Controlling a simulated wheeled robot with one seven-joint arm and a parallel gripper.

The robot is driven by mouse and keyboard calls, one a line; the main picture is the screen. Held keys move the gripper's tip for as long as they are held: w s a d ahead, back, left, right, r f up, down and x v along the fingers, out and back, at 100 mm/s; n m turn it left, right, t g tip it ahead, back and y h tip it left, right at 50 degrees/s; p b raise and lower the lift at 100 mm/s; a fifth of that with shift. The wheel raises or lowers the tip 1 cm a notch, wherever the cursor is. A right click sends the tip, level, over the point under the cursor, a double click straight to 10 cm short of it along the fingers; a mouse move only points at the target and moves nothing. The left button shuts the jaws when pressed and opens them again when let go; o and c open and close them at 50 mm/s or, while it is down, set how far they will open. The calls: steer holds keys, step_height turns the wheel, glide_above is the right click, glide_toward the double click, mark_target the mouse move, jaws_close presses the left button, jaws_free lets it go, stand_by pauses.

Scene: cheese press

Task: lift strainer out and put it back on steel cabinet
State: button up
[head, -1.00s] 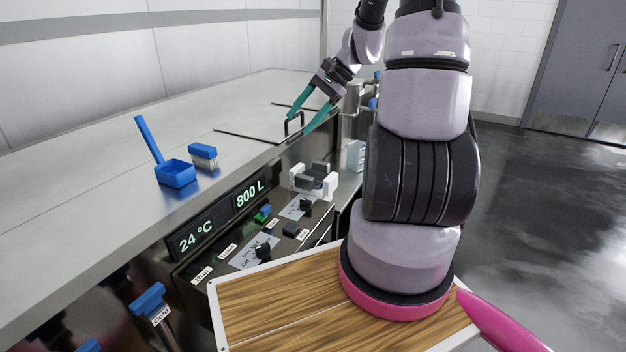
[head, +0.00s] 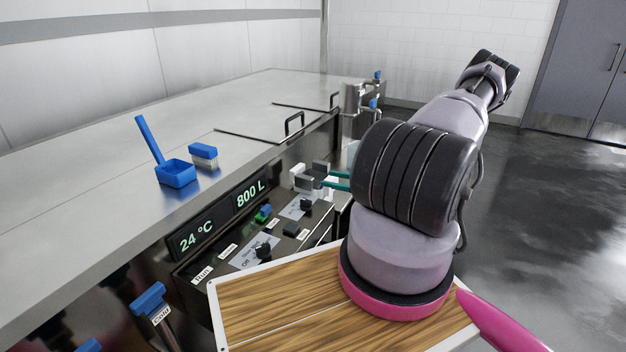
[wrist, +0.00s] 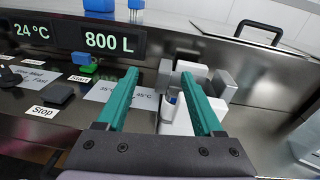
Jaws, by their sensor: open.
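My gripper (head: 325,180) is open, its teal fingers reaching toward the grey and white blocks (head: 304,180) on the cabinet's front panel. I see no grip on anything, and I cannot tell whether the fingers touch the blocks. No part is clearly recognisable as a strainer. The steel cabinet (head: 95,190) has a broad flat top. A blue scoop (head: 176,174) with an upright handle stands on it.
A blue brush (head: 203,155) lies beside the scoop. Black lid handles (head: 294,123) rise from the top's right part. Knobs and buttons (head: 262,250) line the front panel below the displays (head: 249,193). The top is clear around the scoop and brush. Open floor (head: 560,230) lies right.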

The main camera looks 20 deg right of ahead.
mark_target(313, 179)
steer(key=shift+d+f+m+t+h, duration=0.25)
steer(key=shift+f+m+t, duration=0.15)
steer(key=shift+f, duration=0.1)
steer(key=shift+d+f+m+t+h, duration=0.15)
steer(key=shift+f+m+t+h, duration=0.15)
steer(key=shift+f+m, duration=0.15)
steer(key=x, duration=1)
steer(key=shift+w+a+f, duration=0.2)
steer(key=shift+a+f, duration=0.05)
steer(key=shift+f, duration=0.15)
jaws_close()
